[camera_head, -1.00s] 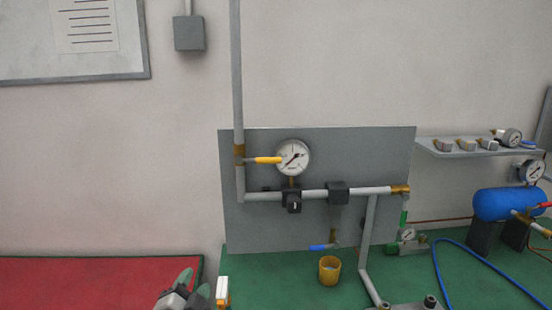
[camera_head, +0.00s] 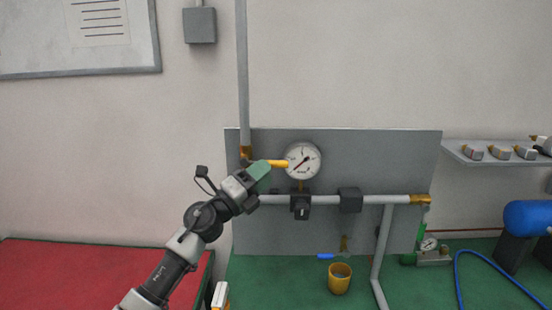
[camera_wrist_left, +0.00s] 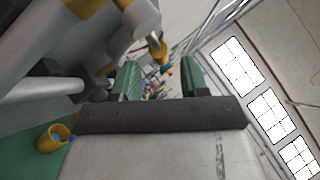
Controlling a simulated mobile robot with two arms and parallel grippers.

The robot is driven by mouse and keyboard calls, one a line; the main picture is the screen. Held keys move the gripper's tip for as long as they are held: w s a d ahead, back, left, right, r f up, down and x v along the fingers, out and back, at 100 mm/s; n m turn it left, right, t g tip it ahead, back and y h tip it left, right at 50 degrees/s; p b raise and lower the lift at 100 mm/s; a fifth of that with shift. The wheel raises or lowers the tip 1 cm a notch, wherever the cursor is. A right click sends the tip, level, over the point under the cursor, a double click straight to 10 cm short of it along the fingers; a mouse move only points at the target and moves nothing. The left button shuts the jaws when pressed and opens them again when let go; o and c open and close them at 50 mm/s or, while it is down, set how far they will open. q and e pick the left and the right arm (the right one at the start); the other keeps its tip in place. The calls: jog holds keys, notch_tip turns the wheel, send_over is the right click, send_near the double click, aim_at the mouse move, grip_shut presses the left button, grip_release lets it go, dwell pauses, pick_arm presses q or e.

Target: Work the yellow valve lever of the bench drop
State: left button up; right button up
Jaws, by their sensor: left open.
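The yellow valve lever (camera_head: 279,163) points right from a brass valve (camera_head: 245,152) on the vertical grey pipe, its tip near the gauge. My left gripper (camera_head: 262,168) is at the lever, in front of its left part and hiding it. In the left wrist view, the two green fingers (camera_wrist_left: 162,78) stand apart with a gap between them. A yellow piece, apparently the lever (camera_wrist_left: 158,50), shows beyond and between the fingers; I cannot tell whether they touch it. My right gripper is in neither view.
A round gauge (camera_head: 302,160) sits just right of the lever on the grey panel (camera_head: 390,160). A horizontal pipe (camera_head: 325,199) runs below it. A yellow cup (camera_head: 339,279) and a blue lever (camera_head: 333,256) are lower, above the green bench. A blue tank (camera_head: 527,217) is at right.

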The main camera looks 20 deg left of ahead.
aim_at(275, 165)
pick_arm(q)
jog(key=shift+p+x, duration=0.4)
jog(key=shift+x, duration=1.75)
jog(key=shift+c, duration=0.2)
grip_shut()
